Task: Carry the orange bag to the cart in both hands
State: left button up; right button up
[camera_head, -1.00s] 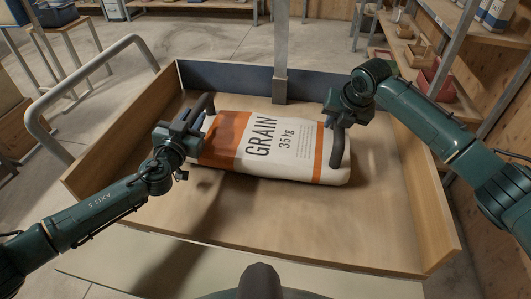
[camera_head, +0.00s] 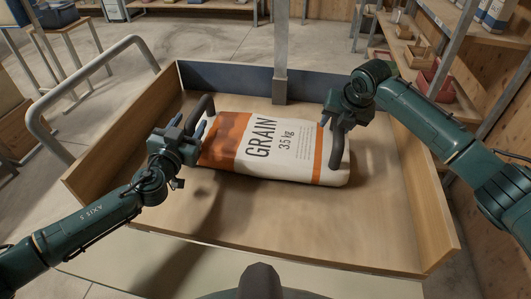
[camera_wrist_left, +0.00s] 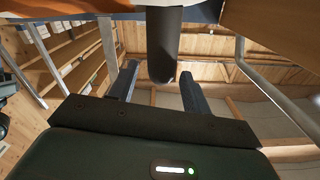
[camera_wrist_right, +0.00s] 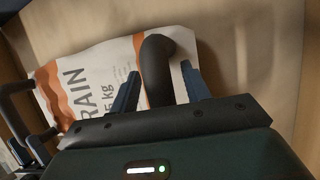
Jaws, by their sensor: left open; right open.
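The orange and white bag (camera_head: 285,150), marked GRAIN 35 kg, lies flat on the floor of a shallow wooden tray (camera_head: 260,225). A dark curved handle (camera_head: 200,112) stands at its left end and another (camera_head: 337,150) at its right end. My left gripper (camera_head: 197,130) is open at the left handle, which shows between its fingers in the left wrist view (camera_wrist_left: 163,45). My right gripper (camera_head: 338,112) is open at the right handle; that handle shows between its fingers in the right wrist view (camera_wrist_right: 157,65). I cannot tell whether the fingers touch the handles. I cannot clearly identify the cart.
A grey tubular rail (camera_head: 85,72) rises along the tray's left side. A metal post (camera_head: 280,60) stands at the tray's blue-grey back wall (camera_head: 235,78). Shelves with boxes and bins (camera_head: 432,75) are at the right. Open concrete floor (camera_head: 190,35) lies behind.

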jog(key=shift+r, duration=0.15)
pick_arm(q)
jog(key=v, duration=0.9)
jog(key=shift+s, duration=0.3)
pick_arm(e)
jog(key=v, duration=1.2)
jog(key=shift+s, duration=0.1)
